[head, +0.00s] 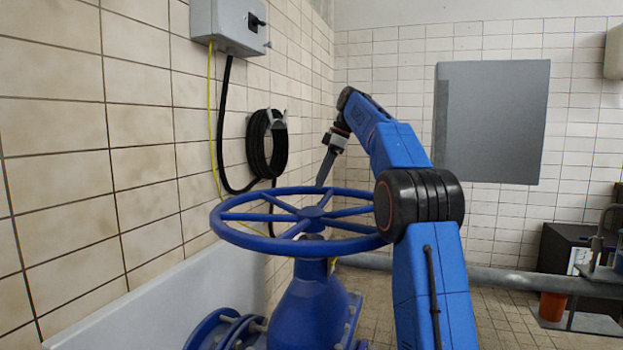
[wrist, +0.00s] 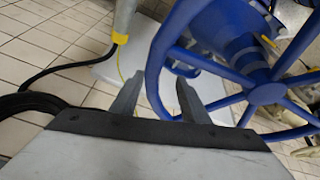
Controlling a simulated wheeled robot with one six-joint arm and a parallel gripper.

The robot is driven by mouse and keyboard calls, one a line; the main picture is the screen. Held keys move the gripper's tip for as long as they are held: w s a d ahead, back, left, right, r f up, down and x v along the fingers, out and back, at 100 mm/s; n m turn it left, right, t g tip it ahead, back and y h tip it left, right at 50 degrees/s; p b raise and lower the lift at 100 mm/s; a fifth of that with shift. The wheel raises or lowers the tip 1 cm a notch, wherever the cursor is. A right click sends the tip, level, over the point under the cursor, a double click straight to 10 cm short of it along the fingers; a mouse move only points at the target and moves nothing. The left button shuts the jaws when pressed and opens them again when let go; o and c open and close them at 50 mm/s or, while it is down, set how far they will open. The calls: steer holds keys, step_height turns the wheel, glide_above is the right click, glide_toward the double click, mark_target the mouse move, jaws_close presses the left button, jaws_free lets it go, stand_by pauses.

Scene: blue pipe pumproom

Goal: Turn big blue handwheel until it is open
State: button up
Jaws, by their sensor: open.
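The big blue handwheel (head: 312,213) lies nearly flat on top of a blue valve body (head: 312,300) in the head view. It has a round rim and several spokes meeting at a hub. My gripper (head: 322,181) points down at the far side of the rim. In the wrist view the handwheel (wrist: 268,94) fills the right half. My gripper (wrist: 157,82) is open, and part of the rim appears between its two fingers. I cannot tell whether either finger touches the rim.
A tiled wall with a grey switch box (head: 229,25) and a coiled black hose (head: 267,145) stands at left. A grey panel (head: 491,122) hangs on the back wall. A grey pipe (head: 480,278) runs low behind the valve. Tiled floor shows at right.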

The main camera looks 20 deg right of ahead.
steer(key=s+d, duration=0.1)
steer(key=d, duration=0.1)
steer(key=s+d, duration=0.1)
steer(key=d, duration=0.1)
steer(key=s+d, duration=0.2)
stand_by(0.3)
